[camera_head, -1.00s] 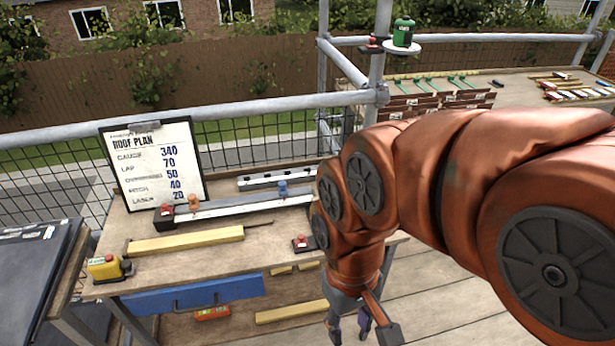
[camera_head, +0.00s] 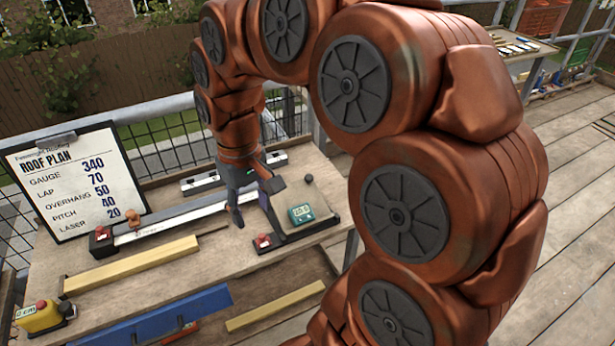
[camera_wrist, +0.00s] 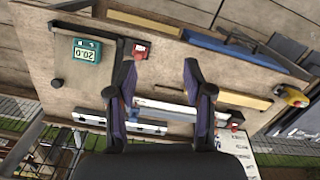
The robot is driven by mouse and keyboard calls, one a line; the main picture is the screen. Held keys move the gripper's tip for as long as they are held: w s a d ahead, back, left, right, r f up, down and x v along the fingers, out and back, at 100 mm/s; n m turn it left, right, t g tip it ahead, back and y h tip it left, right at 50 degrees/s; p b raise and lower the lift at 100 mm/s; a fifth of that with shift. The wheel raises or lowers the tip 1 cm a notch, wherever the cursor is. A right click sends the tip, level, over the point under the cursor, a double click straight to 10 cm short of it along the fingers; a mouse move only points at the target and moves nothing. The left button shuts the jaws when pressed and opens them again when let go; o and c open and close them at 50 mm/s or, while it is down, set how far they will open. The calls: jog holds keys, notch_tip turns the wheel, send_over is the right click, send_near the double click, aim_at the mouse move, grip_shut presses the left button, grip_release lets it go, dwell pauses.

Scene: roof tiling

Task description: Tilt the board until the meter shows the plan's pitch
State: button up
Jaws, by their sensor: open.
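A teal meter (camera_head: 301,213) sits on a small pale board (camera_head: 322,190) at the bench's right end. It also shows in the wrist view (camera_wrist: 86,51), upside down; its small digits look like 20.0. A dark bar runs along the board's edge, with a red-topped box (camera_head: 263,241) at its near corner. The roof plan (camera_head: 75,180) stands at the back left and reads pitch 40, laser 20. My gripper (camera_head: 250,208) points down just left of the board, open and empty. Its spread fingers (camera_wrist: 158,85) show in the wrist view, apart from the meter.
A pale rail (camera_head: 165,220) with a red-topped block lies left of my gripper. A yellow strip (camera_head: 130,266) lies in front of it.

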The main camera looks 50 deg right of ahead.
jog(key=w+d+f+m+b, duration=0.1)
jog(key=w+d+f+b, duration=0.1)
jog(key=w+d, duration=0.65)
jog(key=m+b, duration=0.1)
jog(key=m, duration=0.1)
send_over(309, 176)
notch_tip(309, 176, down, 3)
jog(key=shift+a+f+t, duration=0.1)
jog(key=shift+t, duration=0.3)
jog(key=shift+f, duration=0.1)
jog(key=shift+f+p, duration=0.4)
jog(key=shift+f, duration=3.4)
jog(key=shift+c, duration=0.2)
grip_shut()
